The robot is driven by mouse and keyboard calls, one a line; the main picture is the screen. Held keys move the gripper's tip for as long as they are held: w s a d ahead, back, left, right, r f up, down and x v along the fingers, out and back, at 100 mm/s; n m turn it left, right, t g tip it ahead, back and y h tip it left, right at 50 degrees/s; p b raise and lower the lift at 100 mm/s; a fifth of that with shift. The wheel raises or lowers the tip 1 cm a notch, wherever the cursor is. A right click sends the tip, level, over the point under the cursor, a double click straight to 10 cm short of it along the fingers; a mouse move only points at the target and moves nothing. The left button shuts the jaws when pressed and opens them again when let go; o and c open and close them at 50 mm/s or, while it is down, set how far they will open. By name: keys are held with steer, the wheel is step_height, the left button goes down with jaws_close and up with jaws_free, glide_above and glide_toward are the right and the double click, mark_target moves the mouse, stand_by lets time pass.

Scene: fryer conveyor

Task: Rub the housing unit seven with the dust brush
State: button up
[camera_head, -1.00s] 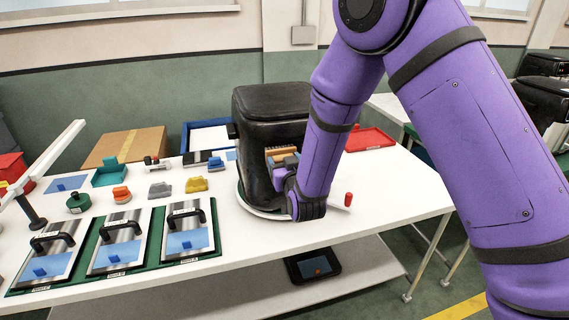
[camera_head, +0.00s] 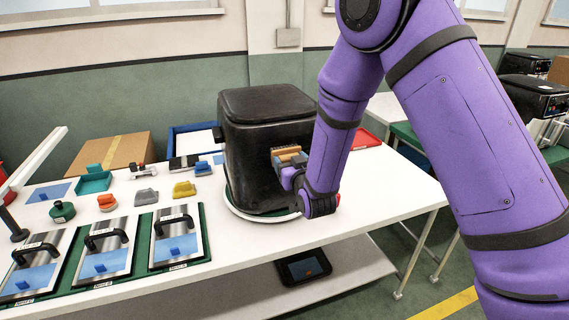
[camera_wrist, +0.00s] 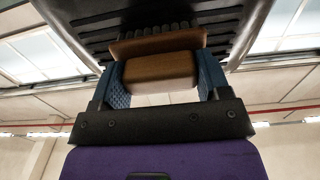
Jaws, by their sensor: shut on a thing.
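The housing unit (camera_head: 262,125) is a black, boxy fryer housing standing upright on a round white turntable (camera_head: 236,211) on the table. I cannot read a number on it. My gripper (camera_head: 291,166) is at its right front side, shut on the dust brush (camera_head: 287,151), which has a brown wooden body. In the wrist view, the brush (camera_wrist: 160,70) sits between the blue finger pads of my gripper (camera_wrist: 162,82). Its dark bristles point toward the ribbed black surface of the housing (camera_wrist: 150,14). Bristles and housing look very close; I cannot tell for sure whether they touch.
Several metal plates with black handles (camera_head: 178,236) lie on a green mat at the front left. Small coloured tools and blocks (camera_head: 184,189) lie behind them. A cardboard box (camera_head: 112,154), a blue tray (camera_head: 190,140) and a red tray (camera_head: 366,138) stand farther back. The table's right end is clear.

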steer(key=d, duration=0.1)
steer(key=w+d, duration=0.1)
steer(key=d, duration=0.3)
steer(key=shift+w+d, duration=0.25)
steer(key=shift+w, duration=0.1)
stand_by(0.3)
steer(key=shift+s+a, duration=0.15)
steer(key=shift+a, duration=0.8)
steer(key=shift+s+a, duration=0.15)
steer(key=shift+a, duration=0.8)
steer(key=shift+s+a, duration=0.35)
steer(key=shift+a, duration=0.55)
steer(key=shift+s+a, duration=0.3)
steer(key=shift+a, duration=0.6)
steer(key=shift+s+a, duration=0.2)
steer(key=shift+a, duration=0.75)
steer(key=shift+s+a, duration=0.15)
steer(key=shift+a, duration=0.75)
steer(key=v, duration=0.6)
